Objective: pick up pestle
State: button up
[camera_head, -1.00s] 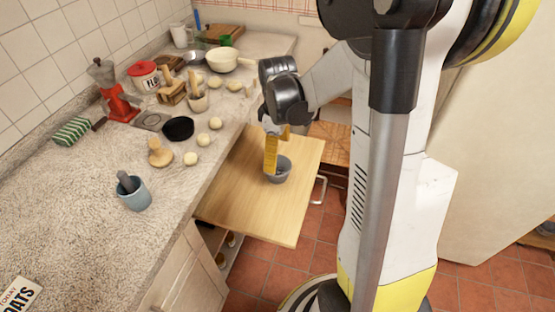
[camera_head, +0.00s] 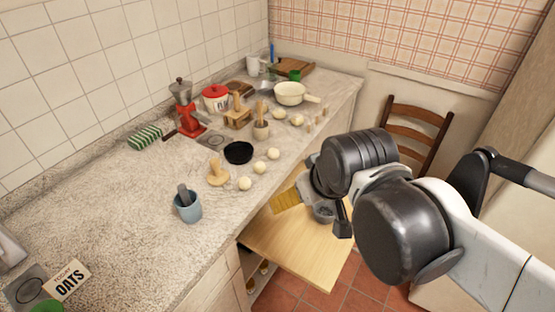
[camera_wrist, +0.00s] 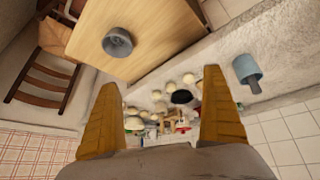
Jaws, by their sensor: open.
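A dark grey pestle (camera_head: 184,194) stands tilted in a blue cup-like mortar (camera_head: 189,209) on the counter's near part. In the wrist view, the pestle (camera_wrist: 254,86) sticks out of the blue mortar (camera_wrist: 246,68) at the upper right, beyond my right finger. A second, wooden pestle-like handle (camera_head: 260,109) rises from a small wooden mortar (camera_head: 261,130) farther back. My gripper (camera_head: 287,202) has yellow fingers and is above the pull-out board, right of the blue mortar and well apart from it. In the wrist view my gripper (camera_wrist: 161,112) is open, with nothing held between the fingers.
A grey bowl (camera_wrist: 117,43) sits on the wooden pull-out board (camera_head: 290,248), partly hidden by my arm in the head view. A wooden stamp (camera_head: 217,176), a black bowl (camera_head: 238,152) and several dough balls (camera_head: 260,168) lie on the counter. The counter around the blue mortar is clear.

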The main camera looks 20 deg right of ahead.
aim_at(183, 193)
jog(key=z, duration=0.55)
jog(key=k+u, duration=0.1)
jog(key=u, duration=1.25)
